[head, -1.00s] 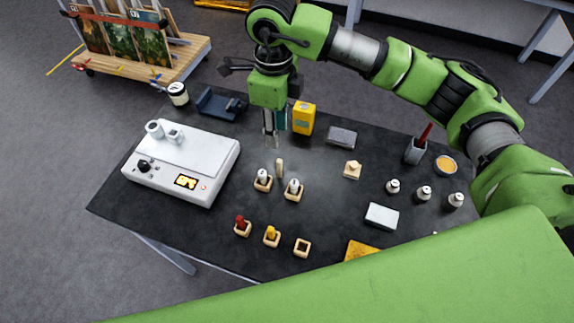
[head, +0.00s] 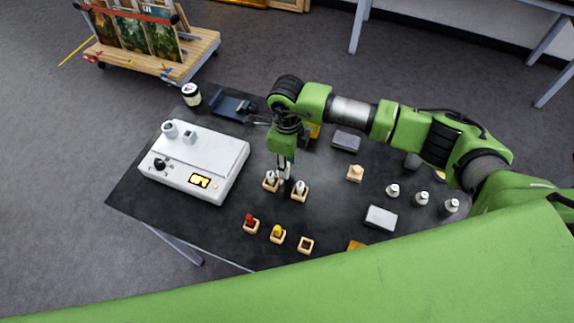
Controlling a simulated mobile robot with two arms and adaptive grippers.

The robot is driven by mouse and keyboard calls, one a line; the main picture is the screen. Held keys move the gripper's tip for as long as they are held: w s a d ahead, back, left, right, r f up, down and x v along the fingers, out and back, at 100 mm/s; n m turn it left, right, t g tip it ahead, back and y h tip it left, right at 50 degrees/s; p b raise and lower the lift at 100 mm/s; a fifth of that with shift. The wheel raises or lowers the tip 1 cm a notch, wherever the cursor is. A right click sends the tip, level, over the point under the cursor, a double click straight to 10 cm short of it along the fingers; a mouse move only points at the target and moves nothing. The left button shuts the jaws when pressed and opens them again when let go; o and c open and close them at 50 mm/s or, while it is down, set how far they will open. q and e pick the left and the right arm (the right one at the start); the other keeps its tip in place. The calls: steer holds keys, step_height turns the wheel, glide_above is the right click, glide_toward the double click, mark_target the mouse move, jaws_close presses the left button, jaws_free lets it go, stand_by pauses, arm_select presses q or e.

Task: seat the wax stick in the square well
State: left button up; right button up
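My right gripper (head: 284,176) points down, low over the table, between and just behind two small wooden blocks with grey-white pegs. The pale upright stick that stood at this spot, seemingly the wax stick, is now hidden or merged with the fingers. I cannot tell whether the fingers are closed on it. A small wooden block with a dark square opening (head: 305,245), seemingly the square well, stands at the front of the table and looks empty. Left of it are a block with a yellow stick (head: 277,233) and one with a red stick (head: 250,223). My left gripper is out of view.
The left peg block (head: 270,182) and right peg block (head: 299,191) stand close to the gripper. A white hotplate-like device (head: 195,162) is at left. A white box (head: 381,218) and several small bottles (head: 392,191) stand at right. Dark table is clear between the block rows.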

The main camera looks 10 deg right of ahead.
steer(key=shift+f, duration=0.25)
jaws_close()
